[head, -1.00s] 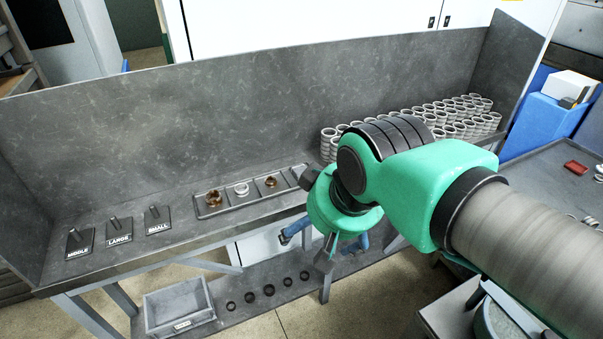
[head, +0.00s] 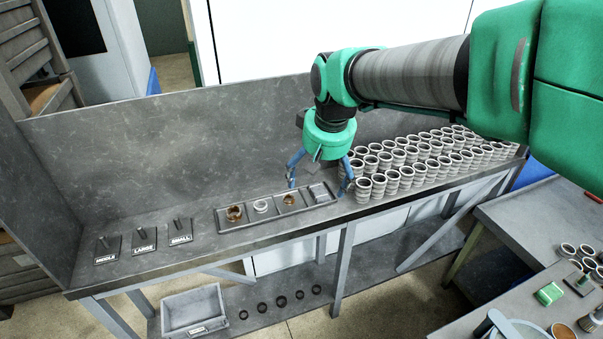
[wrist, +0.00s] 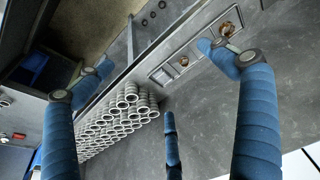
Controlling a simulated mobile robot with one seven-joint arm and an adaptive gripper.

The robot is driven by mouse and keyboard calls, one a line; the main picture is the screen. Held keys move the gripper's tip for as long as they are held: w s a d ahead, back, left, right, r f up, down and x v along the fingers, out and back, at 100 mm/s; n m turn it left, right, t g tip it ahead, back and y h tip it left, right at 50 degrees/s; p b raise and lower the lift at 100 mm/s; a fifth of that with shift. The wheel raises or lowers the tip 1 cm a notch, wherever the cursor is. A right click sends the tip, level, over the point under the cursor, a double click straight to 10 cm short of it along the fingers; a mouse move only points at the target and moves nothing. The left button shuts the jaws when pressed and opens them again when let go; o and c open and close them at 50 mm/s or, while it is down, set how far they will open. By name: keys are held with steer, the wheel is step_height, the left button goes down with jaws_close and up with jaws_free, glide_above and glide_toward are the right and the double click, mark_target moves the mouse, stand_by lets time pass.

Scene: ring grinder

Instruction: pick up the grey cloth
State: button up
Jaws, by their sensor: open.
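The grey cloth (head: 320,194) appears as a small light grey patch in the right-end compartment of the dark tray (head: 222,219) on the bench. In the wrist view it seems to be the pale grey square (wrist: 161,76) at the tray's near end. My gripper (head: 318,184) points down above that end of the tray, its blue fingers spread to either side of the cloth. It is open and empty. I cannot tell the exact height of the fingertips above the cloth.
Stacked metal rings (head: 420,160) crowd the bench just right of my gripper. Labelled peg stands (head: 145,240) are at the left. The grey back panel (head: 150,140) rises behind.

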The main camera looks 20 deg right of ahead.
steer(key=w+d+f+g+p, duration=0.1)
steer(key=w+d+p, duration=0.25)
steer(key=w, duration=0.65)
steer(key=g+p, duration=0.2)
steer(key=p, duration=0.6)
glide_above(323, 190)
step_height(323, 190, down, 17)
steer(key=shift+w, duration=0.1)
steer(key=shift+f, duration=4.25)
